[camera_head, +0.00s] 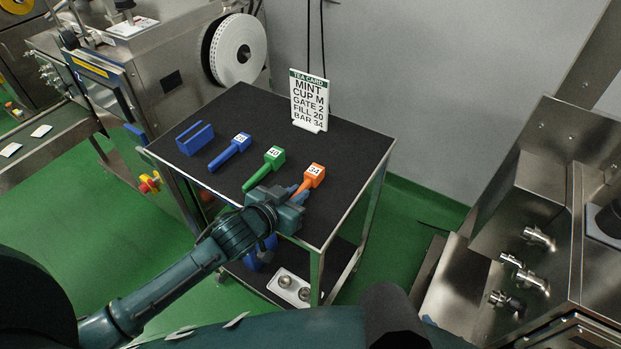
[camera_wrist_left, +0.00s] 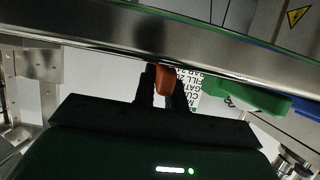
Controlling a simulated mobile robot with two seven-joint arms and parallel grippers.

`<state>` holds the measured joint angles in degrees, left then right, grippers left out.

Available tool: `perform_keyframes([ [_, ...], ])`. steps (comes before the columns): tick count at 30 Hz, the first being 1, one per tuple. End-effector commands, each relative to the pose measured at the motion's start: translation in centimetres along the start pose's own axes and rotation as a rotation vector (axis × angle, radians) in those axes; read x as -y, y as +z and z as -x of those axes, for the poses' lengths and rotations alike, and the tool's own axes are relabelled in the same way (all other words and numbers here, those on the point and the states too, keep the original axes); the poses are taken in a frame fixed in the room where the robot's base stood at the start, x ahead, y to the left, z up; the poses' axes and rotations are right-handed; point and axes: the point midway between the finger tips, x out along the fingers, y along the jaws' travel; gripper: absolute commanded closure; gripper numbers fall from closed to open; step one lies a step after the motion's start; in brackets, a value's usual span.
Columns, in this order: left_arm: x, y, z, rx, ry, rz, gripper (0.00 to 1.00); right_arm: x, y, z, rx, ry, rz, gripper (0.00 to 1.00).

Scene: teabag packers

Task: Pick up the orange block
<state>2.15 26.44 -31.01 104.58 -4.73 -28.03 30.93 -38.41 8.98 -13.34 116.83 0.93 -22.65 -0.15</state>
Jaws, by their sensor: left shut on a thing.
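The orange block (camera_head: 313,174), marked 34, has a long handle and lies near the right edge of the black table top (camera_head: 345,150). My left gripper (camera_head: 298,191) is at the handle end of it and is shut on the handle. In the left wrist view the orange handle (camera_wrist_left: 165,79) is between the two dark fingers (camera_wrist_left: 164,88). The rest of the block is hidden there. I cannot tell whether it touches the table. My right gripper is not in view.
A green block (camera_head: 273,157) marked 40, a blue block (camera_head: 242,141) and a blue slotted holder (camera_head: 195,138) lie to the left. A tea card (camera_head: 309,98) stands at the back. A tray (camera_head: 290,287) sits on the lower shelf. The table's right side is clear.

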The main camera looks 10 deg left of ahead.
Motion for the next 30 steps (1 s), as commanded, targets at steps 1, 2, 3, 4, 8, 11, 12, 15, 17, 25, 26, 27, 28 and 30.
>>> perform_keyframes([
  [1,0.0,0.0,0.0,0.0,0.0,0.0,1.0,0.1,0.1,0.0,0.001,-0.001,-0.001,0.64],
  [2,0.0,0.0,0.0,0.0,0.0,0.0,1.0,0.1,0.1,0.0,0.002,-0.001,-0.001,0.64],
  [3,0.0,0.0,0.0,-0.001,0.0,0.0,1.0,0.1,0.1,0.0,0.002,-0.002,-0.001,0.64],
  [4,0.0,-0.1,0.1,-0.001,0.0,0.0,1.0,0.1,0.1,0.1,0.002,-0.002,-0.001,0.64],
  [8,0.0,-1.3,0.5,-0.004,0.0,-0.002,1.0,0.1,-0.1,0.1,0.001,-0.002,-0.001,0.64],
  [11,0.0,-3.0,1.2,-0.005,0.001,-0.002,1.0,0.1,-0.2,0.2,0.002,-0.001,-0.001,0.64],
  [12,0.0,-3.9,1.5,-0.006,0.0,-0.001,1.0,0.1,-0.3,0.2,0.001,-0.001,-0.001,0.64],
  [15,0.0,-5.8,2.3,-0.007,0.0,-0.002,1.0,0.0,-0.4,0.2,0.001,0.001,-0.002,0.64],
  [17,0.0,-6.8,2.8,-0.005,0.001,-0.002,1.0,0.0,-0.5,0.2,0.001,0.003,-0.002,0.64],
  [25,0.0,-9.2,3.8,-0.002,0.0,0.0,1.0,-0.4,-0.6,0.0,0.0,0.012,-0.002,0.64],
  [26,0.0,-9.3,3.8,-0.001,0.0,0.0,1.0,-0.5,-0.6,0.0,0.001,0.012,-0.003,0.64],
  [27,0.0,-9.3,3.8,-0.001,0.0,0.0,1.0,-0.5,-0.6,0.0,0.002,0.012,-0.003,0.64],
  [28,0.0,-9.3,3.8,-0.001,0.0,0.0,1.0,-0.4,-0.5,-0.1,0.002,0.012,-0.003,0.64],
  [30,0.0,-9.3,3.8,-0.001,0.0,0.0,1.0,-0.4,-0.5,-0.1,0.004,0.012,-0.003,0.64],
])
